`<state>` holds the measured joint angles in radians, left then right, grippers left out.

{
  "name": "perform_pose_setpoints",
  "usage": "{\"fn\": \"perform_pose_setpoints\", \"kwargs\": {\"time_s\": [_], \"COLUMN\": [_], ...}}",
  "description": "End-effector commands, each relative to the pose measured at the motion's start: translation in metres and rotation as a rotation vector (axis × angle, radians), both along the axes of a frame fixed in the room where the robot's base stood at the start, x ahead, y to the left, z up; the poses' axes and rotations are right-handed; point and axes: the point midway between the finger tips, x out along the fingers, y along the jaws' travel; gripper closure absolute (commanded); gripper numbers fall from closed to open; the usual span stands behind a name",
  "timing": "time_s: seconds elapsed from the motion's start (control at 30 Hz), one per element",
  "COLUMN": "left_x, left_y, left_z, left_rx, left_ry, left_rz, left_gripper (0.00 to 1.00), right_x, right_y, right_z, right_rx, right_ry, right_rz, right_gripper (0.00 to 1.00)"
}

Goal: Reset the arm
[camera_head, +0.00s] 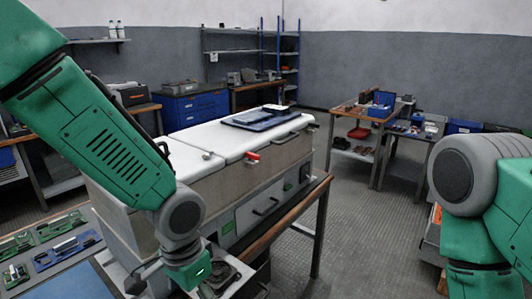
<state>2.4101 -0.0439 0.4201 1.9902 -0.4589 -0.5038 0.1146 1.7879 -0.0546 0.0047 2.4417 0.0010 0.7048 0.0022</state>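My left arm comes in from the left, green with grey joints, and bends down in front of the white-topped capacitor bank cabinet (225,140). The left gripper (215,282) shows only partly at the bottom edge, dark and cut by the frame, so its fingers cannot be read. My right arm stands at the right edge, green with a grey joint. Its gripper is outside the picture. A red-handled part (252,157) sits on the cabinet's front edge.
A blue tray (262,118) lies on the cabinet top. Tool trays (68,252) lie on the bench at lower left. Workbenches (352,112) with boxes stand at the back right. Blue drawers (195,108) and shelves line the back wall. The floor (345,225) between the benches is clear.

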Motion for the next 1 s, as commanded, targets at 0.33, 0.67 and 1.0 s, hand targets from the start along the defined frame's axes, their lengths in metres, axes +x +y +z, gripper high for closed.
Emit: {"fn": "perform_pose_setpoints", "kwargs": {"time_s": [0.33, 0.67, 1.0], "left_x": [-0.042, -0.129, -0.208], "left_y": [0.015, 0.069, 0.15], "left_z": [-0.074, -0.171, -0.209], "left_rx": [-0.095, -0.124, 0.012], "left_ry": [0.054, 0.059, -0.054], "left_rz": [0.129, 0.401, 0.587], "left_gripper": [0.08, 0.08, 0.08], "right_x": [0.001, 0.001, 0.001], "right_y": [0.0, 0.0, 0.0], "right_z": [0.0, 0.0, 0.0], "right_rx": [0.0, 0.0, 0.0], "right_ry": [-0.003, -0.002, -0.003], "right_rz": [0.0, 0.0, 0.0], "right_gripper": [0.6, 0.6, 0.6]}}
